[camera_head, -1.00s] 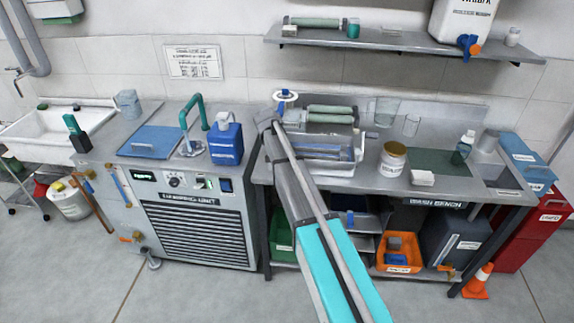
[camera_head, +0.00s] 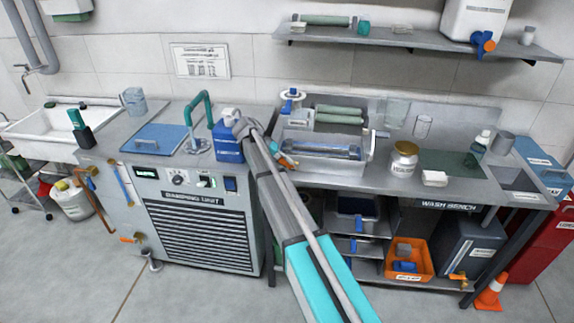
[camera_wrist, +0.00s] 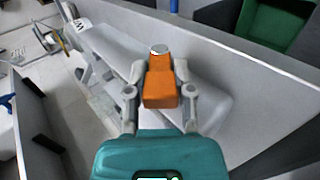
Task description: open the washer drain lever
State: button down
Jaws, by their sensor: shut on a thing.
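The washer (camera_head: 318,168) is a metal trough with a clear front and green rollers at the back of the wash bench. An orange lever (camera_head: 288,162) shows at its left end, beside my wrist. In the wrist view the lever (camera_wrist: 160,92) is an orange block with a silver round end, in front of a pale grey rounded body. My gripper (camera_wrist: 160,100) is shut on it, with one grey finger at each side. In the head view my gripper (camera_head: 280,152) is small and partly hidden by my arm. The lever's pivot is not clear.
The damping unit (camera_head: 200,225) with a blue bottle (camera_head: 229,145) on top stands close to the left of my arm. A paint tin (camera_head: 403,160) and a white block (camera_head: 434,178) sit to the right on the bench. An orange bin (camera_head: 408,262) is below.

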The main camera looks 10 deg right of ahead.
jog(key=shift+s, duration=0.1)
jog(key=shift+c, duration=2.4)
grip_release()
jog(key=s+d+n+t+y+p, duration=0.1)
jog(key=s+y, duration=0.3)
jog(key=s, duration=1.1)
jog(key=s+d+n+t+y+p, duration=0.2)
jog(key=s+y+p, duration=0.2)
jog(key=s, duration=1)
jog(key=shift+s+d+f+n+y, duration=0.3)
jog(key=shift+s+f+y, duration=0.15)
jog(key=shift+y, duration=0.15)
jog(key=shift+w, duration=0.1)
